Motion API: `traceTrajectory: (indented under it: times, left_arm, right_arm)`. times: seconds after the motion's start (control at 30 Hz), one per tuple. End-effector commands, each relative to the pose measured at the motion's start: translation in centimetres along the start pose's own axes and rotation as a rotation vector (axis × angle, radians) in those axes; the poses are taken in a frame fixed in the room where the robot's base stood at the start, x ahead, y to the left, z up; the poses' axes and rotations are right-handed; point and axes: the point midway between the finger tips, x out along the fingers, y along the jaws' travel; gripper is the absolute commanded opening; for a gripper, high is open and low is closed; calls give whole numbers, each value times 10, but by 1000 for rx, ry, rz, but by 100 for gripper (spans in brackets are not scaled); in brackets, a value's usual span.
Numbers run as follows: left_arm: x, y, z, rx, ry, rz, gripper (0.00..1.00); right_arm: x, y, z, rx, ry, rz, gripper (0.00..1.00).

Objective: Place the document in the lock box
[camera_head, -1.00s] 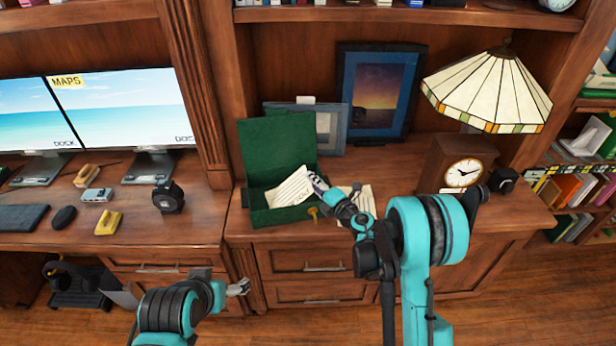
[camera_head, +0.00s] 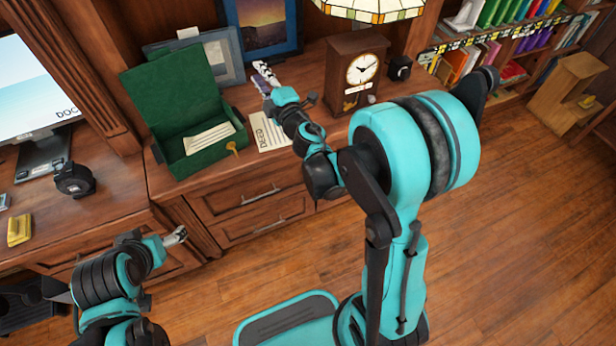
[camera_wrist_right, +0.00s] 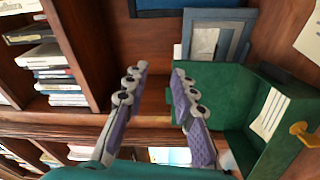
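The green lock box (camera_head: 182,165) stands on the desk with its lid (camera_head: 175,90) open and a yellow key (camera_head: 232,147) at its front. A white paper with printed lines (camera_head: 210,137) lies inside the box; it also shows in the right wrist view (camera_wrist_right: 270,113). A second sheet marked DEED (camera_head: 268,135) lies on the desk right of the box. My right gripper (camera_head: 264,76) is above the desk, right of and behind the box. Its fingers (camera_wrist_right: 158,85) are apart with nothing between them. My left gripper (camera_head: 178,237) is low, in front of the desk drawers; its fingertips are too small to judge.
A wooden clock (camera_head: 352,75) and a lamp (camera_head: 370,8) stand right of my right gripper. Picture frames (camera_head: 222,55) lean behind the box. A black round object (camera_head: 74,179) and a yellow object (camera_head: 19,229) are on the left desk. The floor at the right is mostly clear.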

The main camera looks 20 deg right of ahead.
Motion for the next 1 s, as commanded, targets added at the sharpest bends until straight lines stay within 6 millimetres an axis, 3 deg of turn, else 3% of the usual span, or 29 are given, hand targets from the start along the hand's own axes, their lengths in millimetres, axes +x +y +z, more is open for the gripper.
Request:
traceTrajectory:
  times: [0.03,0.1,0.27,0.43,0.63,0.8,1.0]
  left_arm:
    - [0,0,0,0,0,0,81]
    - [0,0,0,0,0,0,81]
    - [0,0,0,0,0,0,81]
    - [0,0,0,0,0,0,81]
    - [0,0,0,0,0,0,81]
    - [0,0,0,0,0,0,81]
    - [0,0,0,0,0,0,81]
  right_arm:
    - [-12,20,9,89,-72,9,26]
    - [-32,38,25,226,-184,11,26]
    - [-92,44,53,541,-431,-46,26]
    - [-176,6,52,863,-667,-200,26]
    - [-266,-50,17,1142,-854,-429,26]
    - [-303,-72,-7,1245,-917,-546,26]
    - [-308,-75,-11,1261,-927,-567,26]
